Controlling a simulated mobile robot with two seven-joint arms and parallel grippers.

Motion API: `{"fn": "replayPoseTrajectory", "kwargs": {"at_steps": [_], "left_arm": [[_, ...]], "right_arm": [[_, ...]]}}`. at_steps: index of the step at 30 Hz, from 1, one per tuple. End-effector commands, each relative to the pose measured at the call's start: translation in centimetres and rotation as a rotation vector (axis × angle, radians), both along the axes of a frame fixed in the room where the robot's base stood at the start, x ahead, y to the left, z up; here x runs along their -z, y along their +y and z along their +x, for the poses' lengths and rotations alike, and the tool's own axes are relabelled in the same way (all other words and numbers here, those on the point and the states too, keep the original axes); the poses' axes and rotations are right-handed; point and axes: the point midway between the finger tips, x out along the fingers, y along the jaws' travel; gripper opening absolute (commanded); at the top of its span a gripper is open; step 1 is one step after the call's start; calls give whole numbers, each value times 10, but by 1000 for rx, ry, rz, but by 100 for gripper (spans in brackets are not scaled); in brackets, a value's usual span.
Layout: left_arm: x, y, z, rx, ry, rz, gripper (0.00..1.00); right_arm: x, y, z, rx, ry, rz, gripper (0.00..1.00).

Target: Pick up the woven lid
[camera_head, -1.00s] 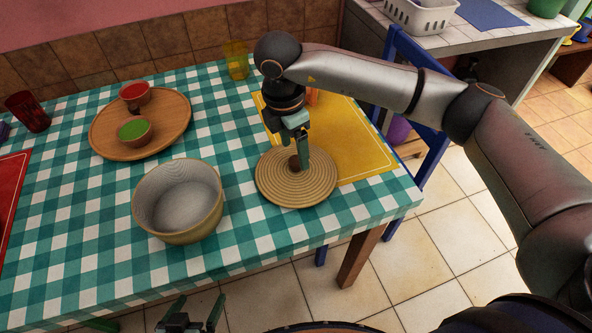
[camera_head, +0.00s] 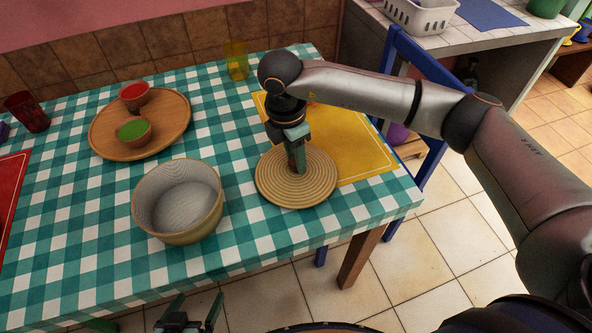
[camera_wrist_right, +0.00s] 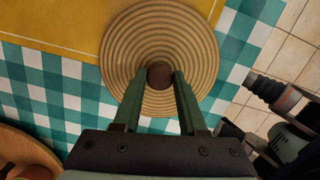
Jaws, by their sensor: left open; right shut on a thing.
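The woven lid (camera_head: 318,187) is a round, ringed tan disc lying flat on the table, partly over the edge of the yellow mat. My right gripper (camera_head: 298,168) comes down over its middle and is shut on its dark knob. In the right wrist view the woven lid (camera_wrist_right: 185,38) fills the upper middle, with the knob (camera_wrist_right: 160,75) between the fingertips of my right gripper (camera_wrist_right: 161,77). My left gripper (camera_head: 190,312) is open and empty at the bottom edge of the head view, in front of the table.
A round woven basket (camera_head: 178,230), open at the top, stands left of the lid. A wooden tray (camera_head: 165,140) with a red-filled and a green-filled bowl lies further back. A yellow cup (camera_head: 237,60) stands at the back. The yellow mat (camera_head: 355,145) lies beside the lid, near a blue chair (camera_head: 428,150).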

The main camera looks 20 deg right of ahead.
Motion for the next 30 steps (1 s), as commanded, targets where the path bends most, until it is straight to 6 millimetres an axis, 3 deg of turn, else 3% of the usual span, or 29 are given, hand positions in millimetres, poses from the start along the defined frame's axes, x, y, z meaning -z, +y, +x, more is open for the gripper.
{"fn": "replayPoseTrajectory", "kwargs": {"at_steps": [5,23,30], "left_arm": [[0,0,0,0,0,0,99],[1,0,0,2,2,1,99],[0,0,-1,2,3,1,99]], "right_arm": [[0,0,0,0,-1,0,0],[-1,0,0,0,-1,0,0],[-16,0,1,0,-3,1,0]]}}
